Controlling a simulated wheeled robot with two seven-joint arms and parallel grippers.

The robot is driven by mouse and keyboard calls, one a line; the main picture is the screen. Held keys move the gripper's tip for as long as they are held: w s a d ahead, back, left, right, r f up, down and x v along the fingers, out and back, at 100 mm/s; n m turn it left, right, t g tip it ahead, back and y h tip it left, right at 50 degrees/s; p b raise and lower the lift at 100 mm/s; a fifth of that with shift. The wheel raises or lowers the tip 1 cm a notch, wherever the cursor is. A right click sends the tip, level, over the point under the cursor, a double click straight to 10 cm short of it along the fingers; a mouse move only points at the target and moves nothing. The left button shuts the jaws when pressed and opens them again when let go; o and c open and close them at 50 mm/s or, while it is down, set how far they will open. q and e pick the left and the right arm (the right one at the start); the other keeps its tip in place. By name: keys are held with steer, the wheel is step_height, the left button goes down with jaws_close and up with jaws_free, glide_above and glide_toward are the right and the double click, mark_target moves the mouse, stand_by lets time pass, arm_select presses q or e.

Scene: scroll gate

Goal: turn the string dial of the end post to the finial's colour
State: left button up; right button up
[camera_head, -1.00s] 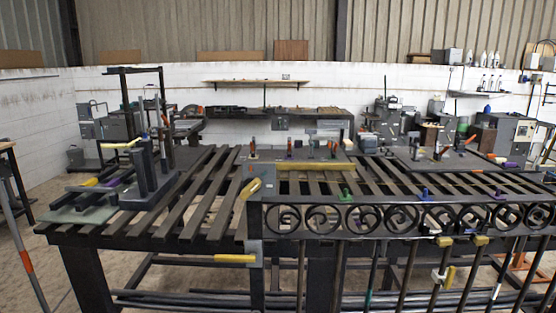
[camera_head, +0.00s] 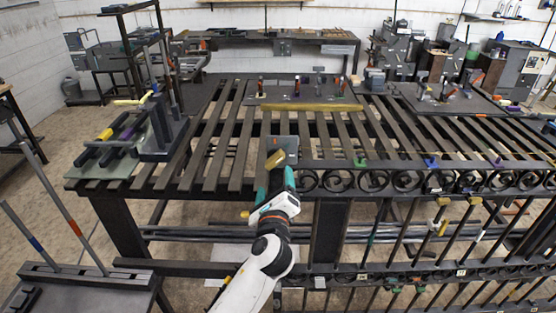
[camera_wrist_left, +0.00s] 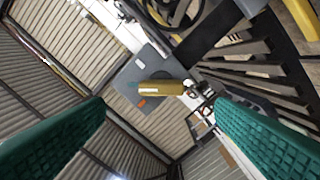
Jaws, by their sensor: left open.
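The end post's grey plate (camera_head: 290,143) stands at the left end of the scroll gate, with a gold dial handle (camera_head: 275,158) on it. My left gripper (camera_head: 277,172) is in front of this handle. Its two green fingers are open in the wrist view, with the handle beyond and between them, apart from both. I cannot make out the end post's finial. My right gripper is not in view.
The scroll gate (camera_head: 400,181) runs right from the post, with green (camera_head: 360,162), blue (camera_head: 432,162) and purple (camera_head: 497,162) pieces on top. A slatted bench (camera_head: 208,155) lies behind. A jig with yellow and purple parts (camera_head: 122,132) stands on its left. A lower gold handle (camera_head: 245,214) shows beside my arm.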

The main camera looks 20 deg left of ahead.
mark_target(275, 164)
arm_select(q)
steer(key=p+x, duration=0.1)
steer(key=x, duration=0.7)
steer(key=shift+w+a+f, duration=0.15)
steer(key=shift+w, duration=0.1)
steer(key=c, duration=1)
steer(key=m+p, duration=0.1)
steer(key=p, duration=0.1)
steer(key=m+p, duration=0.2)
steer(key=shift+r+m, duration=0.25)
steer(key=shift+m, duration=0.05)
steer(key=m+p, duration=0.3)
steer(key=shift+m, duration=0.4)
steer(key=shift+f+m+p, duration=0.15)
steer(key=shift+m+p, duration=0.6)
steer(key=shift+m, duration=0.05)
steer(key=o, duration=1)
